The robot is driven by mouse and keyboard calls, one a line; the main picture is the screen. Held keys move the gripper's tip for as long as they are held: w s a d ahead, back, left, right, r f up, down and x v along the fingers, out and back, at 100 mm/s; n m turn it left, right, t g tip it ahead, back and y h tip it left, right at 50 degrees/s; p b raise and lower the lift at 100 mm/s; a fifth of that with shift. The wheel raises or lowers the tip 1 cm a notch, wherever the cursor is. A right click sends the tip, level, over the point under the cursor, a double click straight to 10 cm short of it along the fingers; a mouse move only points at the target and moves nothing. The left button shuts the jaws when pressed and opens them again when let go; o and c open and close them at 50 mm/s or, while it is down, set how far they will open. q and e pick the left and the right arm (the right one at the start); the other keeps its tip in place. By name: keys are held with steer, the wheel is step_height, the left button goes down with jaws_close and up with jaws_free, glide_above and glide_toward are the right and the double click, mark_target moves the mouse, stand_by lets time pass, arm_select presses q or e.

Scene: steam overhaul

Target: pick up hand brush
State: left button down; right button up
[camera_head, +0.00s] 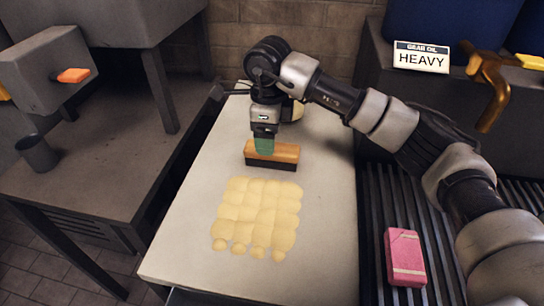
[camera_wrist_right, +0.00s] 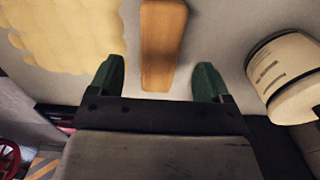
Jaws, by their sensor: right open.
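The hand brush (camera_head: 283,154) lies on the pale bench top, with an orange-brown wooden back and a dark bristle side below it. In the right wrist view its wooden back (camera_wrist_right: 161,45) runs up from between the fingertips. My right gripper (camera_head: 264,146) points down over the left end of the brush. In the right wrist view the right gripper's green fingers (camera_wrist_right: 160,85) are open, one on each side of the brush's line, with gaps between them and the wood. Its bristles are hidden in that view. My left gripper is not in view.
A yellowish lumpy patch (camera_head: 257,214) covers the bench (camera_head: 185,262) in front of the brush. A pale round container (camera_head: 297,110) stands just behind the gripper, and close beside it in the wrist view (camera_wrist_right: 290,75). A pink block (camera_head: 404,257) lies on the slatted surface at right.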

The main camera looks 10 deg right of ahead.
steer(key=shift+a+f+b, duration=0.1)
steer(key=shift+f+b, duration=0.3)
steer(key=shift+f, duration=2.8)
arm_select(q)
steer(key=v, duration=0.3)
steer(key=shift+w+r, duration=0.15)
arm_select(e)
steer(key=shift+c, duration=0.4)
steer(key=c, duration=1)
steer(key=shift+r, duration=0.2)
